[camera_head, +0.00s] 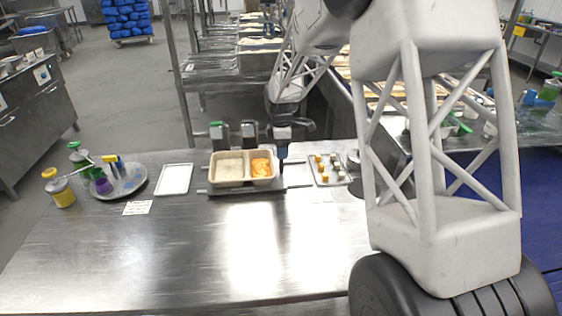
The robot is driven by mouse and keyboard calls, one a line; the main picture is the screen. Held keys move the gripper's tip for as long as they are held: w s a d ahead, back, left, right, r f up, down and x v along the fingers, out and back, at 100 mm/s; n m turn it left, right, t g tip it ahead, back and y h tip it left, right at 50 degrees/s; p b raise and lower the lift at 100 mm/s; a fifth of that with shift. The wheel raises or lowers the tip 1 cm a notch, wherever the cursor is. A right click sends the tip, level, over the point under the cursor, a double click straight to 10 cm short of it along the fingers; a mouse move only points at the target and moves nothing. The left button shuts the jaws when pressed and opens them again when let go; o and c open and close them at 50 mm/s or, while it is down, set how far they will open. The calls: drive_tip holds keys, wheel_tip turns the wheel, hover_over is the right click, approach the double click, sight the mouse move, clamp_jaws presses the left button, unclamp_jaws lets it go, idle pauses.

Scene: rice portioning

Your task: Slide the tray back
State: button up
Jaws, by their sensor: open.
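A beige tray (212,170) with two compartments stands near the back edge of the metal table. Its left compartment holds something pale, like rice, and its right one holds orange food. It sits on a flat metal plate or rail (225,192). My gripper (282,160) points down just to the right of the tray, close to its right wall. I cannot tell whether it touches the tray. Its fingertips are small and partly lost against the dark background. It is open, with nothing seen in it.
A white flat tray (174,179) lies to the left. A round metal dish (137,184) with utensils and a yellow-lidded jar (62,192) stand farther left. A small tray with several little blocks (318,178) is right of my gripper. The front of the table (180,250) is clear.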

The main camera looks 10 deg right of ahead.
sight(281, 161)
drive_tip(key=shift+f, duration=2.9)
drive_tip(key=shift+c, duration=0.3)
